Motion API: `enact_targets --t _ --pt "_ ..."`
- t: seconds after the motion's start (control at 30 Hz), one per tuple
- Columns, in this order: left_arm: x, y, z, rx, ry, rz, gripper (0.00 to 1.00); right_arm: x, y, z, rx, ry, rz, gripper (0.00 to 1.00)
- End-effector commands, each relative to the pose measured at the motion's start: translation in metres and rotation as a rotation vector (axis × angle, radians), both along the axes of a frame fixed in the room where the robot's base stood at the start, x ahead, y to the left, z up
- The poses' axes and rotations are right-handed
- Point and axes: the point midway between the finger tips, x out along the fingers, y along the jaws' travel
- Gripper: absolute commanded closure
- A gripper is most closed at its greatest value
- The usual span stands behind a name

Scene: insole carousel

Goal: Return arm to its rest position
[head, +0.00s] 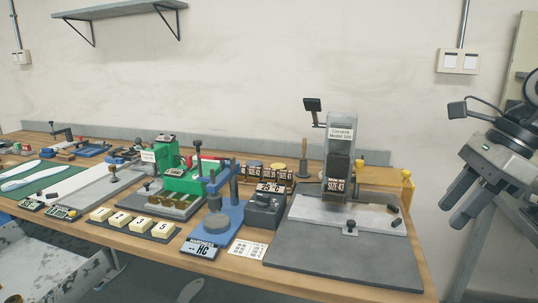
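My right gripper (455,211) hangs in the air at the far right, beyond the right end of the workbench (413,273). Its two dark grey fingers point down and to the left. A gap shows between them, and nothing is held. My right arm comes in from the right edge, and most of it is out of the frame. My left gripper and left arm are not in view.
A grey machine (341,150) labelled SIZE 43 stands on a grey plate (340,250) at the bench's right end. A blue-based stand (231,215), a green machine (183,181) and several small tools fill the rest. A wall socket (459,61) is above right.

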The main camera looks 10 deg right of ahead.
Motion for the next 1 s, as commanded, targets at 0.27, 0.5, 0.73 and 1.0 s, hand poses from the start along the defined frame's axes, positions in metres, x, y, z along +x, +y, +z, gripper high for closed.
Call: enact_targets --t 0.27,0.5,0.73,1.0 --pt "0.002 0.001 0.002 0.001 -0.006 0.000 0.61 0.018 0.076 -0.034 0.267 0.041 0.065 0.62" --pt "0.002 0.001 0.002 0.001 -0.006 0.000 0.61 0.020 0.169 -0.060 0.684 0.163 0.045 0.62" --pt "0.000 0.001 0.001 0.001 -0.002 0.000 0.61 0.025 0.258 -0.071 1.463 0.564 -0.340 0.62" --pt "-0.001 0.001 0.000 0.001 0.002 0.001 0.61 0.037 0.237 -0.196 2.122 1.257 -1.478 0.62"
